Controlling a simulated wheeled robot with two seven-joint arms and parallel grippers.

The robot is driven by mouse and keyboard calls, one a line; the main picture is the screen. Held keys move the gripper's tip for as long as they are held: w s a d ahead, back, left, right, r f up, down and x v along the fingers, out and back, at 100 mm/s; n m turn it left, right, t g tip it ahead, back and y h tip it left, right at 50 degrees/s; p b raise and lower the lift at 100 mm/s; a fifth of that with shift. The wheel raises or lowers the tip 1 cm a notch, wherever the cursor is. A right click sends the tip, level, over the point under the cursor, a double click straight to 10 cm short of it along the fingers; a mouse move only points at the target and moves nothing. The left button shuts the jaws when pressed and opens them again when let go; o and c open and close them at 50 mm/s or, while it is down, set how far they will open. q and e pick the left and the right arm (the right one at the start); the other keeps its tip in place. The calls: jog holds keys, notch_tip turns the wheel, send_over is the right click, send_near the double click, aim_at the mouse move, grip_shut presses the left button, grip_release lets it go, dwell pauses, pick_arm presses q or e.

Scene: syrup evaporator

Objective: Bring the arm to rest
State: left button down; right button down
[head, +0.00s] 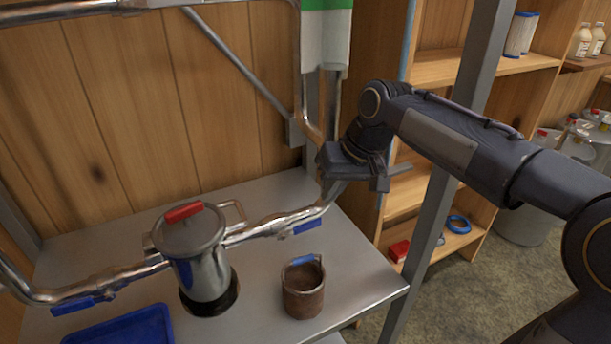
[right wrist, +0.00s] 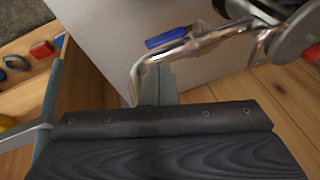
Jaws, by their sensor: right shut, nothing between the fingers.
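My right arm (head: 440,140) reaches in from the right in the head view, its forearm raised over the right side of the metal table (head: 365,285). My right gripper (head: 334,189) is shut and empty, pointing down near the right end of the steel pipe (head: 300,217). In the right wrist view the fingers (right wrist: 160,84) show close to the bent pipe end (right wrist: 138,72); I cannot tell whether they touch it. My left gripper is in neither view.
A steel filter pot (head: 200,265) with a red-handled lid stands in the pipe line. A grey post (head: 430,220) and wooden shelves (head: 405,190) stand close to my right arm.

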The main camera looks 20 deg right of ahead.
jog(key=s+f+m+t, duration=0.1)
jog(key=s+f, duration=0.4)
jog(key=s, duration=0.7)
jog(key=s+f+t, duration=0.1)
jog(key=s+f, duration=0.5)
jog(key=s, duration=0.6)
jog(key=shift+d+f+m+y, duration=0.3)
jog(key=shift+m+y, duration=0.1)
